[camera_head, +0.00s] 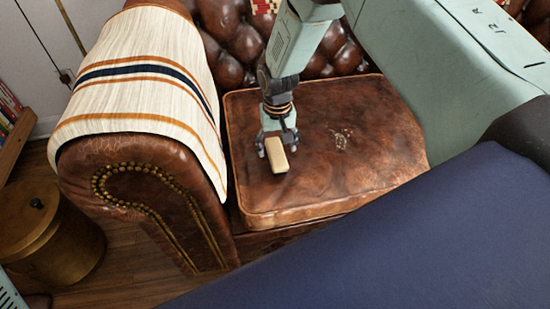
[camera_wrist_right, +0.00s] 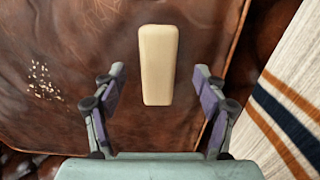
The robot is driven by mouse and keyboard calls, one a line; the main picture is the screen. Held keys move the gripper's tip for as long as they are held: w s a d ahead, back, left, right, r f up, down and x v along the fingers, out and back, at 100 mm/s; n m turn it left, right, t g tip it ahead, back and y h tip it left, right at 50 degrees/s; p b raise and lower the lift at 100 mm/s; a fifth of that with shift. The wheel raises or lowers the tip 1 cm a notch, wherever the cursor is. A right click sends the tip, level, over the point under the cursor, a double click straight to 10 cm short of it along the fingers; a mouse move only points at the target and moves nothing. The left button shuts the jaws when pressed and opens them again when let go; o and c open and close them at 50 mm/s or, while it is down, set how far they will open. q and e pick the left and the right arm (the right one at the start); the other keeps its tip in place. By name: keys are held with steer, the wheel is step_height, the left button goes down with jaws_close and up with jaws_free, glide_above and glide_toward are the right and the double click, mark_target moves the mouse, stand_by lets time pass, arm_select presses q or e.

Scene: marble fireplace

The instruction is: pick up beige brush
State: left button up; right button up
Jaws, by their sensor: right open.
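The beige brush (camera_head: 277,155) is a small oblong block on the brown leather seat cushion (camera_head: 370,165). My right gripper (camera_head: 277,140) is above the cushion at the brush's far end. In the right wrist view the gripper (camera_wrist_right: 160,85) is open, one finger on each side of the brush's near end with gaps between. I cannot tell the height between fingers and brush. My left gripper is not in view.
A patch of pale crumbs (camera_head: 341,138) lies on the cushion right of the brush. The sofa's armrest (camera_head: 140,185), draped with a striped cloth (camera_head: 150,75), rises on the left. A brass container (camera_head: 45,235) stands on the floor at the left.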

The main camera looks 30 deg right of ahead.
mark_target(277, 156)
steer(key=f+b, duration=0.2)
steer(key=f, duration=0.1)
steer(key=f+b, duration=0.1)
steer(key=f, duration=0.1)
steer(key=shift+w+d+f, duration=0.1)
steer(key=shift+w+d, duration=0.1)
steer(key=shift+d, duration=0.05)
steer(key=shift+a, duration=0.1)
steer(key=shift+c, duration=0.4)
steer(key=c, duration=1.2)
steer(key=shift+r, duration=0.2)
step_height(277, 156, up, 10)
steer(key=p, duration=0.4)
steer(key=shift+p, duration=0.35)
steer(key=shift+f, duration=0.1)
